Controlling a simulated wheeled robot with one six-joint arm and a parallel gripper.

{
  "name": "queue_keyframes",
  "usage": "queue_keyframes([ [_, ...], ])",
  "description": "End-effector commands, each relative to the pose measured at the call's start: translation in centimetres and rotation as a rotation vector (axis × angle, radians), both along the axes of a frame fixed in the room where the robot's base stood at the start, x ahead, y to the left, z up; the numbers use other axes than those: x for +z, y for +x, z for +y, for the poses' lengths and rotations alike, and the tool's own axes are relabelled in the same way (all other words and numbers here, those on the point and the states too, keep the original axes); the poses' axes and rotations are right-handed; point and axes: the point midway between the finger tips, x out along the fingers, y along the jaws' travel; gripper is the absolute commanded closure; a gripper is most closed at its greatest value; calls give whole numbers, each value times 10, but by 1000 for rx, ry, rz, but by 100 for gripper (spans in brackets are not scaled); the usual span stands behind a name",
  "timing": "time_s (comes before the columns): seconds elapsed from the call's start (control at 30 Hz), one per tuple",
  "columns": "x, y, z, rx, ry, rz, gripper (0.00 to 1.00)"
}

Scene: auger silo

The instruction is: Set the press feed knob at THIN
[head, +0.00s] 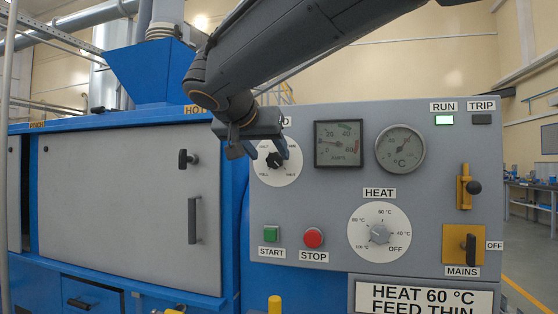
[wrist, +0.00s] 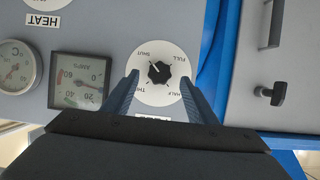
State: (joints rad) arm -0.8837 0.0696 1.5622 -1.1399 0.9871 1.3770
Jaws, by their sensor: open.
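The feed knob (wrist: 159,72) is black and sits on a white round dial (wrist: 147,96), which also shows in the head view (head: 289,178). In the wrist view the dial reads SHUT at upper left, FULL at upper right, HALF at lower right and a partly covered THIN at lower left. The knob's light mark seems to point toward SHUT. My gripper (wrist: 160,79) is open, its fingers on either side of the knob with gaps to it. In the head view my gripper (head: 258,150) hangs before the dial's upper left and hides part of it.
The grey panel also carries a HEAT dial (head: 379,233), an amps gauge (head: 338,144), a temperature gauge (head: 400,149), a green START button (head: 271,234), a red STOP button (head: 313,238) and a MAINS switch (head: 463,244). A placard (head: 424,297) reads HEAT 60 °C, FEED THIN. The RUN lamp (head: 444,120) is lit.

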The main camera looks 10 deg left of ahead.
Motion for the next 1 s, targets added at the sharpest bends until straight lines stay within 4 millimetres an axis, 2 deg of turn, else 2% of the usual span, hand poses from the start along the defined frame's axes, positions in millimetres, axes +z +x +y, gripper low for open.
queue_keyframes([
  [0.1, -8, 18, -2, -3, -1, 2, 48],
  [0.3, -14, 34, -3, -2, -1, 1, 48],
  [0.63, -16, 38, -4, 0, 0, 1, 48],
  [0.87, -16, 38, -3, 0, -1, 1, 86],
  [1.0, -16, 37, -3, 0, -3, 1, 89],
])
